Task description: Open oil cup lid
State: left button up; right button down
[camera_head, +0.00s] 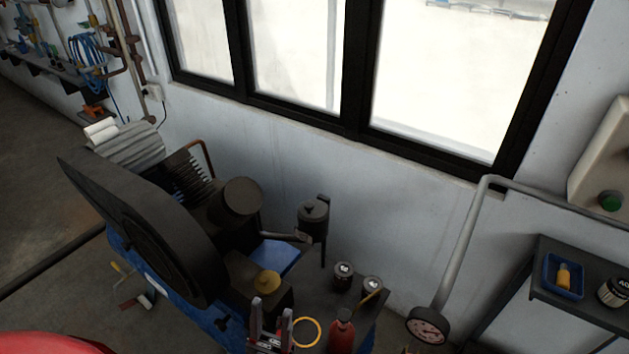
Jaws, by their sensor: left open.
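My left gripper (271,304) is at the bottom centre of the head view, fingers pointing up the picture. It is open, with nothing seen between its fingers. Just beyond the fingertips, a brass-coloured round cap (267,282) sits on a dark block of the compressor (170,235). Farther back, a dark cylindrical cup (313,222) with a small knobbed lid (313,208) stands near the wall; the lid looks shut. I cannot tell for certain which of these is the oil cup. My right gripper is not in view.
Beside the gripper are a yellow ring (306,332) and a red bottle (342,332). A pressure gauge (428,325) on a pipe is to the right. A dark shelf (580,310) holds a blue tray (563,292).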

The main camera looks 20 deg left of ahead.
aim_at(269, 281)
jog(key=k+j+u, duration=0.1)
jog(key=u, duration=0.3)
jog(key=j+u, duration=0.15)
jog(key=u, duration=0.2)
jog(key=k+j+u, duration=0.1)
jog(key=u, duration=0.3)
jog(key=j, duration=0.1)
